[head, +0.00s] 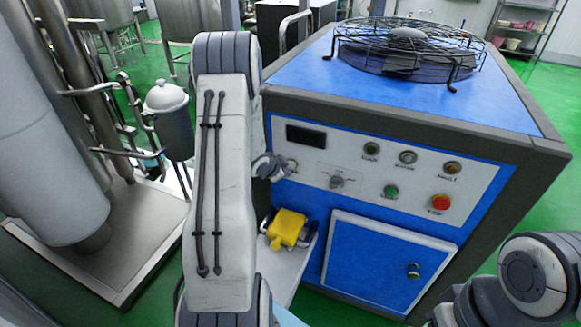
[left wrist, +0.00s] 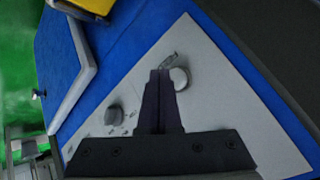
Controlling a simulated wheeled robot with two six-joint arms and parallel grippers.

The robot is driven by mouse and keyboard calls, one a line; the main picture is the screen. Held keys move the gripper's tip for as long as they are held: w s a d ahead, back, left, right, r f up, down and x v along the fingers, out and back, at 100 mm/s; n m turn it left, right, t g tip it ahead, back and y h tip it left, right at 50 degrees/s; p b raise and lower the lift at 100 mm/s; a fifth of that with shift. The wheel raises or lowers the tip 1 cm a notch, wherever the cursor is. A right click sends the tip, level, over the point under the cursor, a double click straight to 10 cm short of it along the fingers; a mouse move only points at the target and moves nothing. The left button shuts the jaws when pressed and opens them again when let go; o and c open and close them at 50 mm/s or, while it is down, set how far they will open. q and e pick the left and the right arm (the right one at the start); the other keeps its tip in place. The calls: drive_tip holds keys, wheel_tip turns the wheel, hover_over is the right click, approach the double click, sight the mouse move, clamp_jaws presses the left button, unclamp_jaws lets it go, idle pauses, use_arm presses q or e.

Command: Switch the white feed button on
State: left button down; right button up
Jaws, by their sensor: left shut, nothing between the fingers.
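The white feed button (left wrist: 180,78) is a round pale knob on the light control panel in the left wrist view. My left gripper (left wrist: 160,73) is shut and empty. Its fingertips appear right beside the button; I cannot tell whether they touch it. In the head view my left gripper (head: 279,167) is small and partly hidden by my own arm, at the left end of the panel (head: 315,174). The button is mostly hidden there. My right gripper is out of view; only part of the right arm shows at lower right.
The panel also carries a dark selector knob (head: 337,182), green buttons, an amber button (head: 453,168) and a red button (head: 440,203). Below are a blue door (head: 385,262) and a yellow part (head: 287,229) on a ledge. A wire-guarded fan (head: 408,50) tops the cabinet.

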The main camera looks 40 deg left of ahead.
use_arm(q)
drive_tip(key=shift+w, duration=0.1)
idle(0.6)
drive_tip(key=shift+w+a, duration=0.1)
drive_tip(key=shift+w, duration=0.25)
drive_tip(key=shift+w+a+p, duration=0.15)
drive_tip(key=shift+w+p, duration=0.25)
drive_tip(key=shift+w, duration=0.05)
idle(0.6)
drive_tip(key=shift+s+d+b, duration=0.25)
drive_tip(key=shift+s+b, duration=0.1)
drive_tip(key=shift+s, duration=0.55)
drive_tip(key=s, duration=0.3)
drive_tip(key=s+d+b, duration=0.1)
drive_tip(key=s, duration=0.1)
drive_tip(key=shift+s+d+b, duration=0.2)
drive_tip(key=shift+s+b, duration=0.1)
drive_tip(key=shift+s, duration=0.1)
